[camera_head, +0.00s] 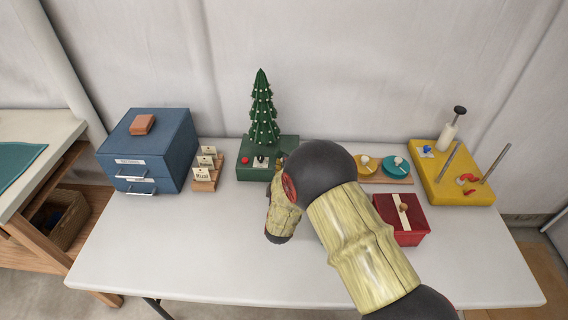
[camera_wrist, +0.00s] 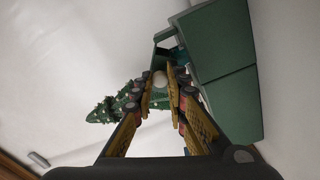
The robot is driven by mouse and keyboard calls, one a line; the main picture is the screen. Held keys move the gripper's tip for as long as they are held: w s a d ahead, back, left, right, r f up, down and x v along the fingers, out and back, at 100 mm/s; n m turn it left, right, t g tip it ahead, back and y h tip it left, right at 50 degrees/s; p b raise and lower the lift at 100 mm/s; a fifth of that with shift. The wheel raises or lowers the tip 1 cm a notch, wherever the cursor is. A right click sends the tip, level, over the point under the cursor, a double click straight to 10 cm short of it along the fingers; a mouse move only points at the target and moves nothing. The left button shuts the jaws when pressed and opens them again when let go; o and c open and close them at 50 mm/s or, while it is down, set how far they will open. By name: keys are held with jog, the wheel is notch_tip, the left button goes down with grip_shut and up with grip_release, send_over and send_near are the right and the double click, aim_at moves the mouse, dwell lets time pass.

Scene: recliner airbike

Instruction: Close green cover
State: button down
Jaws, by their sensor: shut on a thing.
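The green box (camera_head: 252,172) stands at the back middle of the table, with a decorated tree (camera_head: 262,108) on it. It is large at the right of the wrist view (camera_wrist: 222,60). A dark green raised part (camera_wrist: 165,38), apparently the green cover, stands at its edge beyond my fingertips. My gripper (camera_wrist: 166,72) has its fingers closed together at that part, beside a small pale round thing (camera_wrist: 159,79). The exact contact is hidden by the fingers. In the head view my wrist is in front of the box's right side and hides the fingertips.
A blue drawer cabinet (camera_head: 172,150) and small labelled cards (camera_head: 205,165) stand to the left. A red box (camera_head: 410,228), teal and yellow discs (camera_head: 395,168) and a yellow stand (camera_head: 455,185) are to the right. The table's front left (camera_head: 180,245) is clear.

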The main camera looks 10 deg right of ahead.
jog(key=c, duration=1.7)
grip_release()
jog(key=shift+c, duration=0.2)
jog(key=v, duration=1.2)
